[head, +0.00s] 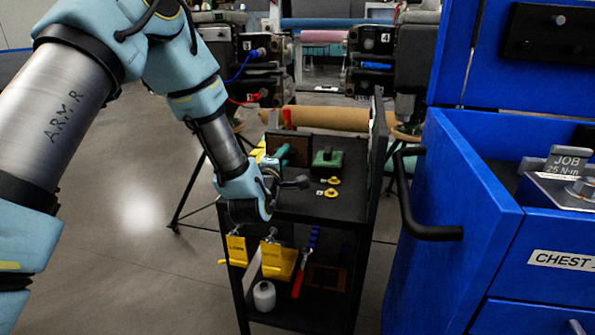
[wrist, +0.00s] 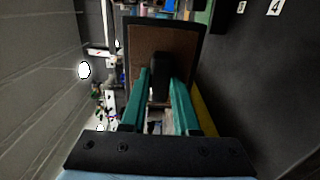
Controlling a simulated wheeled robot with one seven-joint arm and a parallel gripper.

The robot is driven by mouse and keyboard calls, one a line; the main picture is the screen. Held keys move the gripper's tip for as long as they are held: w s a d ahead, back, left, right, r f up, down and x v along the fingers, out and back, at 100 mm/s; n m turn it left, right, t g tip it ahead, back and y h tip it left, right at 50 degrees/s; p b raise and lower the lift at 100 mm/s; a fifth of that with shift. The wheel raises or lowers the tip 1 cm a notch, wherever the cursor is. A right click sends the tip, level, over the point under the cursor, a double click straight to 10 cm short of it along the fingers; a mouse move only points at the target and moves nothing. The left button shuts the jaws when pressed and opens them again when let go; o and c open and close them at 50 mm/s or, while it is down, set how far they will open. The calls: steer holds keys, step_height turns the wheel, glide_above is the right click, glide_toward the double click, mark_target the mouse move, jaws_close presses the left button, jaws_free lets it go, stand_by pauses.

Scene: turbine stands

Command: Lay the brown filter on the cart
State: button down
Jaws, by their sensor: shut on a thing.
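The brown filter (head: 299,147) is a flat brown panel in a dark frame. In the head view it stands upright, side edge-up, over the far left part of the black cart's top (head: 300,209). I cannot tell whether its lower edge touches the cart. My gripper (head: 281,153) has teal fingers and reaches it from the left. In the wrist view the gripper (wrist: 159,84) is shut on the black handle of the filter (wrist: 143,54), with a finger on each side. My gripper and arm hide part of the cart's left side.
A green block (head: 327,159) with a black top and small yellow pieces (head: 332,181) lie on the cart. Yellow tags (head: 272,260) hang at its front. A blue chest (head: 460,190) with a black handle (head: 420,220) stands close on the right. The cart top's near middle is clear.

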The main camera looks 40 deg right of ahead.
step_height(320, 180, down, 6)
steer(key=shift+f+p, duration=0.1)
steer(key=shift+p, duration=0.4)
steer(key=shift+f, duration=0.25)
steer(key=shift+f, duration=0.1)
steer(key=shift+f+b, duration=0.15)
steer(key=shift+b, duration=0.15)
steer(key=c, duration=0.7)
jaws_free()
steer(key=shift+o, duration=0.2)
